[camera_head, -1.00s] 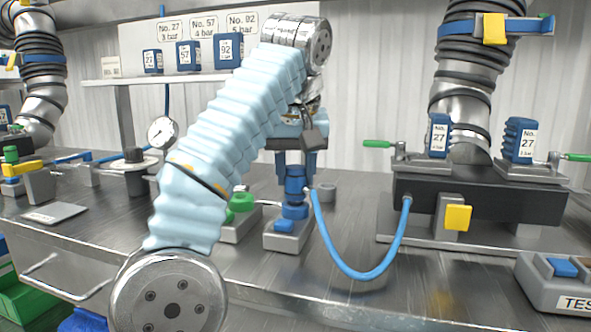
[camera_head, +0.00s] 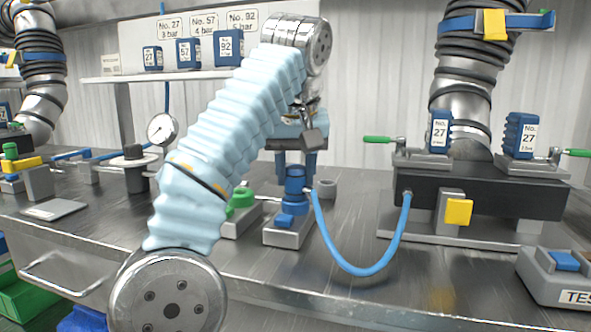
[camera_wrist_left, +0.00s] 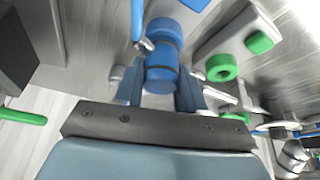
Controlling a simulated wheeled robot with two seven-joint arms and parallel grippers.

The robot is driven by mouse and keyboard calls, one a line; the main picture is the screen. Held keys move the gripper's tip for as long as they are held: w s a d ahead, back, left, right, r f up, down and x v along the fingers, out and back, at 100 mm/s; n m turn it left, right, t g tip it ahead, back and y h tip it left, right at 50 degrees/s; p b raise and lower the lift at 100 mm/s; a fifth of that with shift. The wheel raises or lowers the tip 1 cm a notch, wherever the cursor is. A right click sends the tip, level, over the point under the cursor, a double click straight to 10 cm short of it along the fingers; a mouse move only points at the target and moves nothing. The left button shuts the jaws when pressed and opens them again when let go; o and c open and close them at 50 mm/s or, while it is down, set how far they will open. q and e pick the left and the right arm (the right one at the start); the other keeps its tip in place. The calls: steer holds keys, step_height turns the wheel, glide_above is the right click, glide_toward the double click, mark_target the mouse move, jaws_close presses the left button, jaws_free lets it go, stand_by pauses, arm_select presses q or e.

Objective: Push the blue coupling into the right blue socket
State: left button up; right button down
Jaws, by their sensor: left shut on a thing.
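The blue coupling (camera_head: 295,183) is upright on the blue socket (camera_head: 293,208), which stands on a small grey base with a blue button (camera_head: 284,220). The two look joined, with no clear gap in the head view; I cannot tell how deep the coupling sits. My left gripper (camera_head: 296,165) points down from above, shut on the coupling. In the left wrist view the coupling (camera_wrist_left: 161,74) lies between the two blue fingers (camera_wrist_left: 160,92), with the socket (camera_wrist_left: 164,32) directly beyond it. My right gripper is in neither view.
A blue hose (camera_head: 360,272) loops from the coupling to a dark block (camera_head: 480,190). A green ring fitting (camera_head: 241,198) stands close left of the socket. A grey ring (camera_head: 326,188) lies just behind right.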

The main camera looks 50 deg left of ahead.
arm_select(q)
steer(key=o, duration=1.6)
steer(key=shift+o, duration=0.2)
step_height(320, 180, up, 6)
steer(key=p, duration=0.6)
